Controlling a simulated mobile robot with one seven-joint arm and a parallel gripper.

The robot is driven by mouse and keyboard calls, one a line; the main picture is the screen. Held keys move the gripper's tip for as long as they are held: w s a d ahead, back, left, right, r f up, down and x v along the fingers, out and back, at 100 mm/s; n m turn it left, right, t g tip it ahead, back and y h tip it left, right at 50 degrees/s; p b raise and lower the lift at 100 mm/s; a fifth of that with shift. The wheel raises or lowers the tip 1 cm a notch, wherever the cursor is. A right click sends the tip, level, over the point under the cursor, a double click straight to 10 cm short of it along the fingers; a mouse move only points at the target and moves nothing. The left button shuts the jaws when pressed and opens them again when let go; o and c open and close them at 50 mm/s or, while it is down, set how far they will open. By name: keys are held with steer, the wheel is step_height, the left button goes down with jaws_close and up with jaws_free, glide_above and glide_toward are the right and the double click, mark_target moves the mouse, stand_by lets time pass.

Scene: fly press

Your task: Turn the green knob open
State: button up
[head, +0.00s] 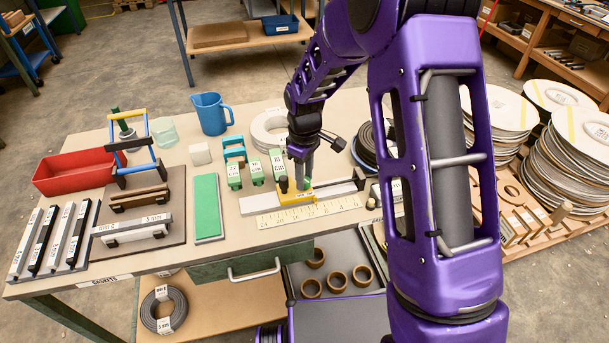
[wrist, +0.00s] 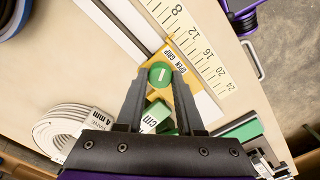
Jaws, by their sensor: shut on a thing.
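In the wrist view the round green knob (wrist: 160,72) has a short white line on top, running nearly up and down in the picture. It sits on a yellow block (wrist: 186,104) with a label beside it reading OPEN GRIP. My gripper (wrist: 160,80) has one finger on each side of the knob and is shut on it. In the head view my gripper (head: 301,181) points down over the yellow block (head: 297,197), and its fingers mostly hide the knob.
A yellow ruler (head: 309,212) lies in front of the block. Green labelled blocks (head: 234,176) and a white coil (head: 268,130) stand close behind. A green slab (head: 208,206) lies to the left. A blue jug (head: 212,114) stands farther back.

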jaws_close()
steer(key=m, duration=0.5)
steer(key=shift+m+b, duration=0.3)
steer(key=shift+b, duration=0.1)
steer(key=m, duration=0.6)
steer(key=shift+m, duration=0.3)
steer(key=o, duration=1)
jaws_free()
step_height(320, 180, up, 18)
steer(key=shift+f+p, duration=0.25)
steer(key=shift+p, duration=0.7)
